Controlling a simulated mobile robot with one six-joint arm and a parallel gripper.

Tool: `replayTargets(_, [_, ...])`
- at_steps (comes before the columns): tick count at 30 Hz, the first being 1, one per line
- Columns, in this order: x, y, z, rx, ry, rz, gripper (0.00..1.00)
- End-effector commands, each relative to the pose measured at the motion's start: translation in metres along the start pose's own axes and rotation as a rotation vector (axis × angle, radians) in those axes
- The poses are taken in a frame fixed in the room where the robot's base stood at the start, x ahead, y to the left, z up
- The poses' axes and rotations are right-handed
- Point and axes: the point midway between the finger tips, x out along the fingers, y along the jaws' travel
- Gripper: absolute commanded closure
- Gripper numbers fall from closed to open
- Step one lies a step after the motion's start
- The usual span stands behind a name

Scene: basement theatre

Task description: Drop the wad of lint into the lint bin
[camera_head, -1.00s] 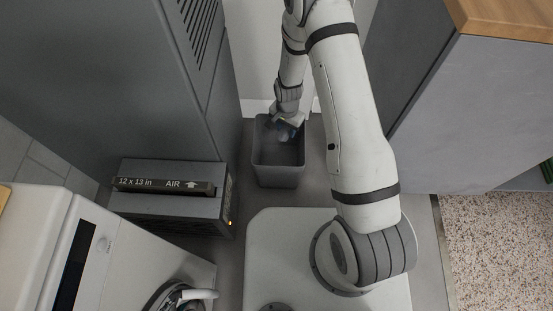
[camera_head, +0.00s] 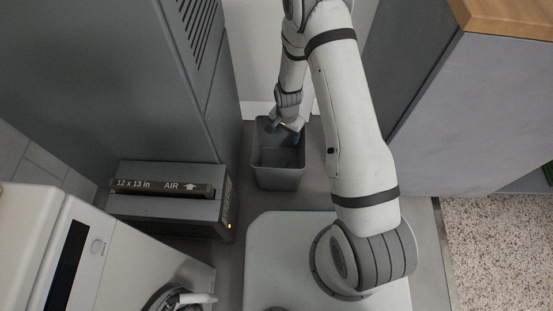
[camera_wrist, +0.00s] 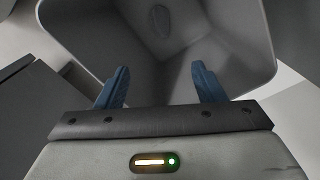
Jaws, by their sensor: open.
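The lint bin (camera_head: 278,181) is an open dark grey tub standing upright on the floor. My gripper (camera_head: 285,131) is over its far part in the head view. In the wrist view my gripper (camera_wrist: 161,90) has its two blue fingers wide apart with nothing between them, over the bin (camera_wrist: 85,35). A small grey oval lump, which looks like the wad of lint (camera_wrist: 160,20), lies on the bin's floor, apart from the fingers. In the head view I cannot make out the lint.
A tall grey cabinet (camera_head: 120,80) and a dark box marked 12 x 13 in AIR (camera_head: 170,205) stand left of the bin. A white appliance (camera_head: 95,250) is at lower left. A grey cabinet with a wooden top (camera_head: 470,100) stands to the right.

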Motion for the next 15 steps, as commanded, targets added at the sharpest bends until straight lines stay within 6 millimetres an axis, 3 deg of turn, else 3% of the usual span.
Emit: replayTargets(15, [-0.072,-0.001,-0.001,0.0,0.001,-0.001,0.38])
